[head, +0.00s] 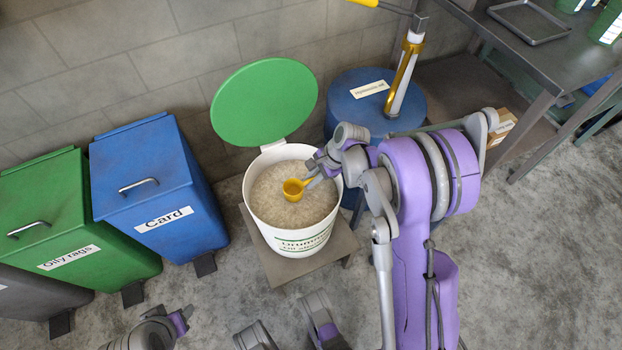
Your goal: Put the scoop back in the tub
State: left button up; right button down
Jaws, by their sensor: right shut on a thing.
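A white tub (292,246) with its green lid (264,102) swung up behind it stands on a low stand. It is filled with pale granules. My right gripper (313,179) reaches in from the right over the tub's rim and is shut on the scoop's handle end. My left arm shows only in part at the bottom edge, and I cannot make out its fingertips.
A blue bin marked Card (158,185) and a green bin marked Oily rags (70,225) stand to the left. A blue drum (357,88) with a pump stands behind the tub. A metal table (500,55) is at the upper right. Floor at lower right is clear.

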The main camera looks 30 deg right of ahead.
jog(key=shift+f, duration=0.25)
jog(key=c, duration=0.9)
grip_release()
jog(key=shift+r, duration=0.1)
jog(key=shift+o, duration=0.2)
jog(key=shift+d+r, duration=0.1)
jog(key=shift+r, duration=0.35)
jog(key=p+v, duration=0.3)
jog(key=v, duration=0.8)
jog(key=s+a+r+n+t+h, duration=0.1)
jog(key=s+a+r+n+h, duration=0.1)
jog(key=s+a+n, duration=0.4)
jog(key=s+a+r+n+t+h, duration=0.1)
jog(key=s+a+r+n, duration=0.3)
jog(key=s+n, duration=0.8)
jog(key=shift+s+a+h, duration=0.8)
jog(key=shift+s+a, duration=0.05)
jog(key=shift+a, duration=0.05)
